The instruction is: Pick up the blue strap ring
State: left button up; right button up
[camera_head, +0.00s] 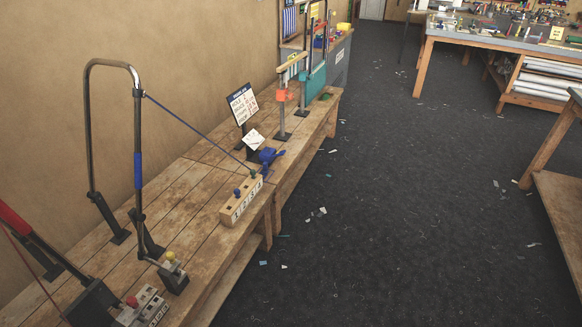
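A thin dark-blue strap (196,132) runs from the upper right of a bent metal hoop frame (88,130) down to a pale wooden block (242,203) on the workbench. The strap's lower end meets the block near a small dark green peg (253,174). A ring at that end is too small to make out. A blue peg (238,192) stands in the same block, and a blue lumpy object (269,156) lies behind it. Which blue part is the strap ring, I cannot tell. Neither of my grippers is in view.
The wooden workbench (190,204) runs along the wall. A red bar (30,228) and a block with a red knob (133,302) are at the lower left. A sign (242,103) and orange and teal fixtures stand farther back. The dark floor (410,200) is mostly clear, with scattered scraps.

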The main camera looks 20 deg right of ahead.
aim_at(264, 172)
jog(key=z, duration=0.4)
jog(key=i, duration=1.05)
jog(key=z, duration=1.3)
jog(key=i, duration=1.9)
jog(key=u, duration=3.3)
jog(key=i, duration=0.5)
jog(key=u, duration=0.05)
